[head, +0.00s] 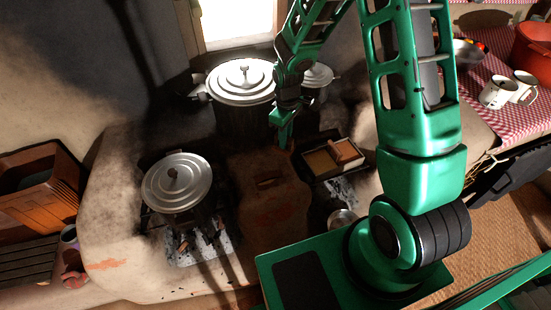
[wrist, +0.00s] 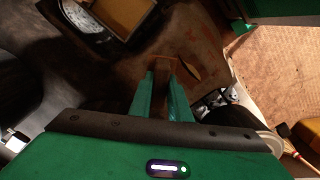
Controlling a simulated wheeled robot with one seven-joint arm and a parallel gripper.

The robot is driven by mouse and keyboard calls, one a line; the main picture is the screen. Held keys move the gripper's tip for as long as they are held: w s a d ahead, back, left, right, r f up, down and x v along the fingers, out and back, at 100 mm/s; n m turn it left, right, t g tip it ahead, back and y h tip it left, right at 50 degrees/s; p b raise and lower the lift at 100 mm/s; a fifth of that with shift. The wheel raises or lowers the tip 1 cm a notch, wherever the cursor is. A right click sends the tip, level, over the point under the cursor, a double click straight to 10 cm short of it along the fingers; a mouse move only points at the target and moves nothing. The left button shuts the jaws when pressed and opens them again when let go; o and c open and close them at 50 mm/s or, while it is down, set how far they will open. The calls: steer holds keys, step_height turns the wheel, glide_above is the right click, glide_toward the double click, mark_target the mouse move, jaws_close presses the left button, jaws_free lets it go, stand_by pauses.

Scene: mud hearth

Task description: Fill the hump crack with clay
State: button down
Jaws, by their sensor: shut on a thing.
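The brown mud hump (head: 272,215) lies in the middle of the hearth, between the two fire openings. A short dark crack (head: 268,183) shows on its top; in the wrist view the crack (wrist: 188,66) is a narrow dark slit just beyond and right of the fingertips. My gripper (head: 286,138) is above the far part of the hump. In the wrist view its green fingers (wrist: 161,92) are shut on a brown piece (wrist: 161,82); I cannot tell whether it is clay or a tool, and the fingers partly hide it. I cannot tell whether it touches the hump.
A shallow tray (head: 318,178) with tan contents and a reddish-brown block (head: 345,150) sits right of the hump. A lidded pot (head: 178,183) stands left, and a large lidded pot (head: 240,82) behind. A small metal cup (head: 342,218) is at the right front.

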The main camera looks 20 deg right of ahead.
steer(key=s+a+f+n, duration=0.3)
steer(key=s+a+n, duration=0.25)
steer(key=n, duration=0.45)
steer(key=shift+s+d+f, duration=0.1)
steer(key=shift+f, duration=1.75)
steer(key=shift+s+d+f, duration=0.1)
steer(key=shift+f, duration=1.75)
steer(key=shift+w+d+r, duration=0.15)
steer(key=shift+d+r, duration=0.05)
steer(key=shift+d, duration=0.05)
steer(key=shift+d+r, duration=0.2)
steer(key=shift+d, duration=0.15)
steer(key=shift+d+f, duration=0.2)
steer(key=shift+d, duration=0.45)
steer(key=shift+d+f, duration=0.2)
steer(key=shift+d, duration=0.45)
steer(key=shift+d+r, duration=0.1)
steer(key=shift+d, duration=0.2)
steer(key=shift+a, duration=2.25)
steer(key=shift+a+r, duration=0.1)
step_height(320, 180, up, 7)
steer(key=shift+r, duration=0.2)
